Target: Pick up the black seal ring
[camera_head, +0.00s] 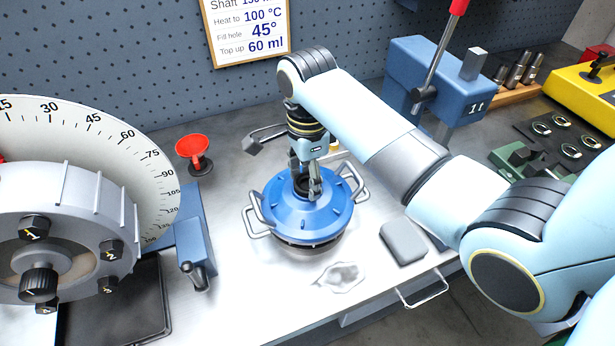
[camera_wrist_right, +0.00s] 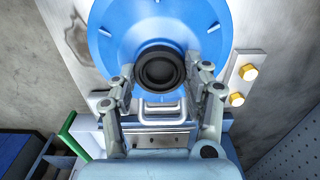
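The black seal ring (camera_wrist_right: 160,69) is at the middle of the round blue cover (camera_wrist_right: 105,50), over its hub. In the head view the blue cover (camera_head: 283,220) stands on the bench, with wire handles at its sides, and the ring is mostly hidden by my fingers. My right gripper (camera_head: 308,190) points down at the cover's centre. In the right wrist view its two fingers (camera_wrist_right: 158,75) stand on either side of the ring, very close to its edge. I cannot tell whether they touch it. My left gripper is not in view.
A numbered rotor (camera_head: 60,240) with a dial (camera_head: 120,150) stands at left. A red funnel (camera_head: 194,150) is behind the cover. A blue press (camera_head: 425,75) stands at the back right. A grey block (camera_head: 403,243) and a clear puddle-like patch (camera_head: 341,277) lie in front.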

